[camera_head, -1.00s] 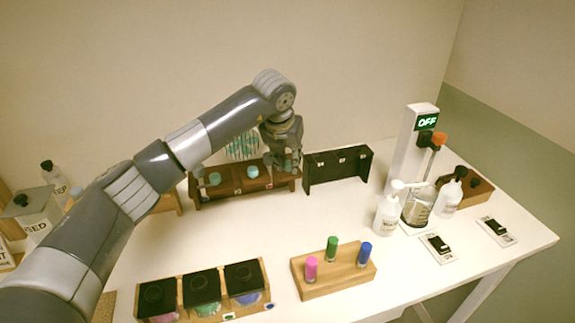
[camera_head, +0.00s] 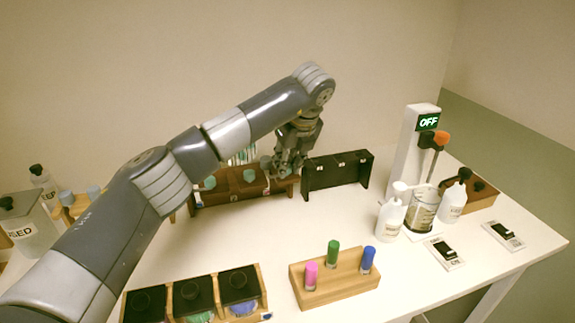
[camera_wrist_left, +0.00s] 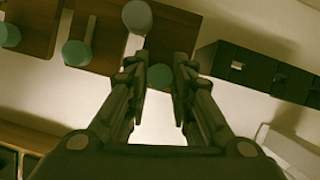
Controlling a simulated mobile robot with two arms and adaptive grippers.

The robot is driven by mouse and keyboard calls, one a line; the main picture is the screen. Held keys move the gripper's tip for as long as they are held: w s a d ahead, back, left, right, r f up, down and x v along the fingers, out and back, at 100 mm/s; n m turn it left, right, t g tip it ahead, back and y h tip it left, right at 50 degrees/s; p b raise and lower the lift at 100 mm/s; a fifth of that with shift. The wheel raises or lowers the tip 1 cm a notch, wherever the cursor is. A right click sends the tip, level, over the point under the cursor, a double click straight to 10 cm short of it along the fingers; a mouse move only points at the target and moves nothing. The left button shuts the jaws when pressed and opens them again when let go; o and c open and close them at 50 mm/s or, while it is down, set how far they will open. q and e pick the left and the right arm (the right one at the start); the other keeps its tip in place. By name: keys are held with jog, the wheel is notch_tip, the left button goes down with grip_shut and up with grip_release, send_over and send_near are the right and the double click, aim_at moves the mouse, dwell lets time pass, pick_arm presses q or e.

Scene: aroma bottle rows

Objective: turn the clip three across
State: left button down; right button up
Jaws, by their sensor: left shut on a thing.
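The brown rack (camera_head: 223,195) stands at the back of the table with round teal pieces on its front, one at the left (camera_head: 208,182) and one beside it (camera_head: 248,175). A greyer round piece (camera_head: 267,163) sits higher, close to my fingers. My left gripper (camera_head: 286,170) is at the rack's right end, reaching down from above. In the left wrist view its fingers (camera_wrist_left: 162,78) stand either side of a teal round piece (camera_wrist_left: 160,76) and are shut on it. The fingers partly hide this piece. I cannot tell which part is the clip. My right gripper is not in view.
A black rack (camera_head: 337,182) stands just right of my gripper. A wooden block (camera_head: 335,286) with pink, green and blue vials is in front. Black-lidded boxes (camera_head: 190,291) are front left. Bottles and a beaker (camera_head: 421,211) stand right. The mid-table is clear.

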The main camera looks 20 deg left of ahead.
pick_arm(q)
jog(key=shift+r+n, duration=0.1)
jog(key=shift+n, duration=0.3)
jog(key=c, duration=1.4)
grip_release()
jog(key=v, duration=1.2)
jog(key=shift+w+d, duration=0.1)
jog(key=shift+w, duration=0.05)
